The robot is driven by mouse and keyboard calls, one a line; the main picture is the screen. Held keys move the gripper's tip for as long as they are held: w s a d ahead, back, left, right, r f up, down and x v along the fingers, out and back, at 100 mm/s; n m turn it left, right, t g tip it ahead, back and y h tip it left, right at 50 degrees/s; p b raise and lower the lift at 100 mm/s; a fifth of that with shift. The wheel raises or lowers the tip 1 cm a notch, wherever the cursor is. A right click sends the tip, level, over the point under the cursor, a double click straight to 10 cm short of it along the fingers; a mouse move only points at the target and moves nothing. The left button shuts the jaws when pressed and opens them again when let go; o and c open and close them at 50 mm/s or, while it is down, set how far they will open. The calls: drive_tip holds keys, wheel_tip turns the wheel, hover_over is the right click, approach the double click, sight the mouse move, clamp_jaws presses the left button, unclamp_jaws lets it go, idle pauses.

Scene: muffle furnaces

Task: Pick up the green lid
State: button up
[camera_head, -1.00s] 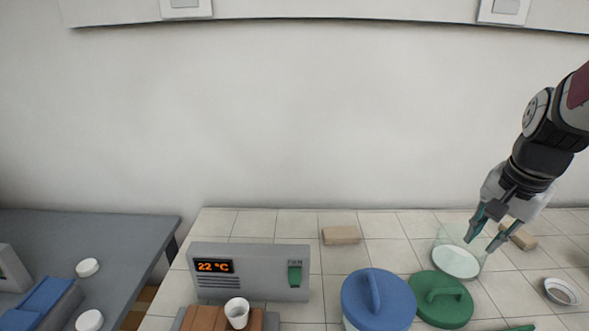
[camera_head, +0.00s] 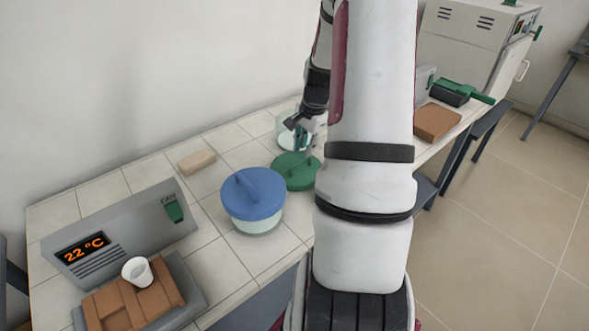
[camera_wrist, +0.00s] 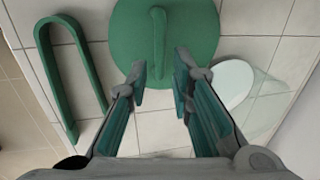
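The green lid (camera_head: 296,171) is a round disc with a raised bar handle. It lies on the tiled bench, right of the blue-lidded jar. In the wrist view the green lid (camera_wrist: 190,32) is at top centre, its handle upright in the picture. My gripper (camera_wrist: 160,80) is open and empty. Its fingertips show at the lid's near edge, one on each side of the line of the handle; the height above the lid is hard to tell. In the head view my gripper (camera_head: 304,141) is by the lid, partly hidden by my arm.
A jar with a blue lid (camera_head: 252,193) stands left of the green lid. A clear glass dish (camera_head: 287,128) with white contents is behind it. A green U-shaped tool (camera_wrist: 66,62) lies beside the lid. A 22 °C heater (camera_head: 122,232) and white crucible (camera_head: 138,271) are at left.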

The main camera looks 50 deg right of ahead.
sight(301, 160)
drive_tip(key=shift+w+f, duration=0.25)
drive_tip(key=shift+f, duration=0.9)
drive_tip(key=shift+w+f, duration=0.2)
drive_tip(key=shift+f, duration=0.9)
drive_tip(key=shift+w+f, duration=0.25)
drive_tip(key=shift+f, duration=0.9)
clamp_jaws()
